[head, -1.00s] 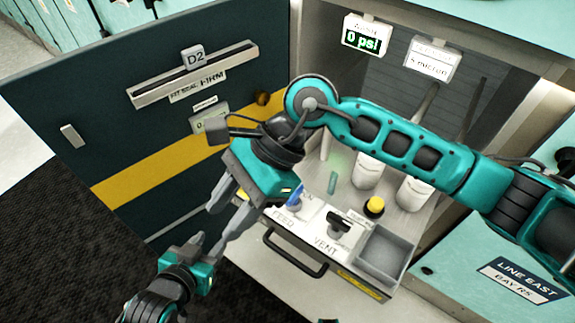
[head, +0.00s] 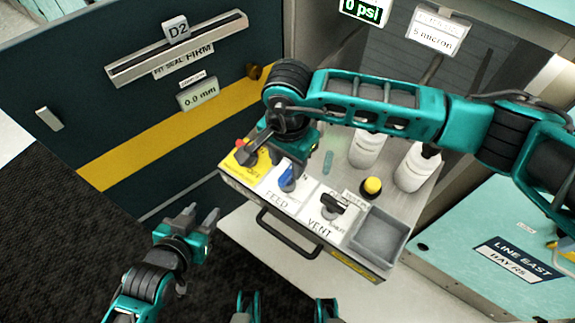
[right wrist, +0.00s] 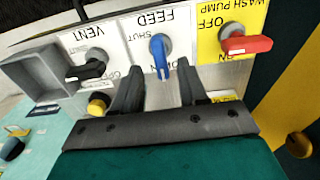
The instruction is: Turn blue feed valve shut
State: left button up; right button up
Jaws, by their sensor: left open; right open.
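The blue feed valve (head: 287,180) is on the white FEED plate of the drawer panel. In the right wrist view its blue handle (right wrist: 161,60) points down the picture, toward partly hidden lettering, and the SHUT mark lies to its left. My right gripper (right wrist: 161,66) is open, with a finger on each side of the handle in that view; I see no clear contact. In the head view my right gripper (head: 293,166) is over the feed valve, its fingers largely hidden. My left gripper (head: 197,217) is open and empty, left of the drawer.
The black vent valve (head: 334,204) and red wash pump switch (right wrist: 246,45) flank the feed valve. A yellow knob (head: 372,186), grey tray (head: 381,233) and white bottles (head: 416,168) are nearby. The drawer handle (head: 289,236) juts forward. The dark door (head: 130,120) stands open at left.

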aim_at(288, 179)
jog(key=shift+f, duration=1.45)
grip_shut()
